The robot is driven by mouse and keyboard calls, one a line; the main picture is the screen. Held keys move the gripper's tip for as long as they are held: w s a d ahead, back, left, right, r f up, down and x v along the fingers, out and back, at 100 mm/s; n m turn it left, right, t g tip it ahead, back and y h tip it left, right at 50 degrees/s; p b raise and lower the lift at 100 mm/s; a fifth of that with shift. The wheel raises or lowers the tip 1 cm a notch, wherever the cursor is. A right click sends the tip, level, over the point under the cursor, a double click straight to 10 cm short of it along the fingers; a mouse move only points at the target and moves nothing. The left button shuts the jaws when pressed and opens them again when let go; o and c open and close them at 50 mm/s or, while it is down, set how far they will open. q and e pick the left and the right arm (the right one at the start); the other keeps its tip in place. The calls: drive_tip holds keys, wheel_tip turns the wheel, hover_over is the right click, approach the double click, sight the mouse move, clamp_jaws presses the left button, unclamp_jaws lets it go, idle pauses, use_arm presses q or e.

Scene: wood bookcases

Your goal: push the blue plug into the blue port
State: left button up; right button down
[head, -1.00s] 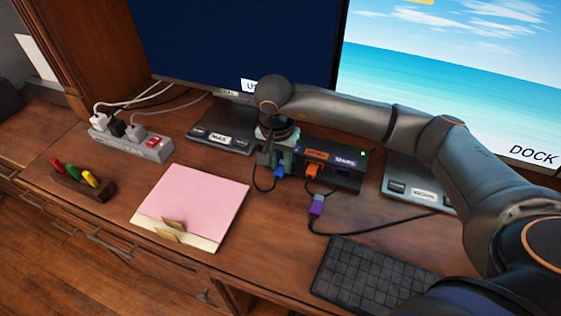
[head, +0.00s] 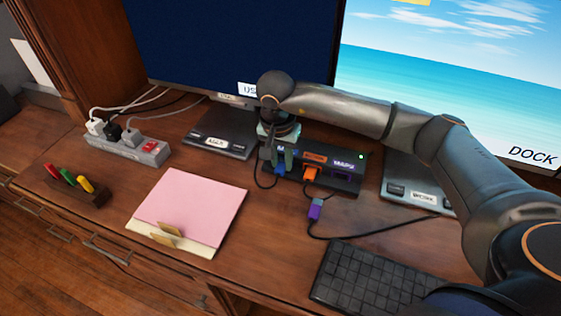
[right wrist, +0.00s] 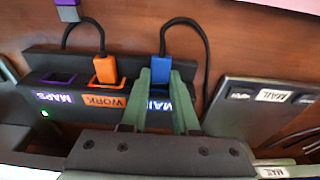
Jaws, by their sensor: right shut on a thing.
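My right gripper (head: 283,156) is shut on the blue plug (head: 281,169) at the left end of the black hub. In the right wrist view, the green fingers (right wrist: 160,85) stand either side of the blue plug (right wrist: 161,68), whose cable leads away from the hub. The plug is at the hub's edge, in line with the MAIL label (right wrist: 158,103). The fingers and plug hide the blue port, so I cannot tell how deep the plug sits. My left gripper is not in view.
The black hub (head: 345,187) also has an orange plug (head: 312,173) at its WORK port and an open purple port (right wrist: 58,79). A loose purple plug (head: 315,209) lies in front. A keyboard (head: 370,280), pink notepad (head: 190,210) and power strip (head: 130,147) lie around.

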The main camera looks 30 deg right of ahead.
sight(280, 169)
drive_tip(key=shift+w+d, duration=0.25)
drive_tip(key=c, duration=0.6)
unclamp_jaws()
drive_tip(key=r, duration=0.4)
drive_tip(key=s+a+r, duration=0.1)
drive_tip(key=r, duration=0.7)
drive_tip(key=shift+s+a+r+p, duration=0.15)
drive_tip(key=shift+a+r+p, duration=0.05)
drive_tip(key=shift+p, duration=0.2)
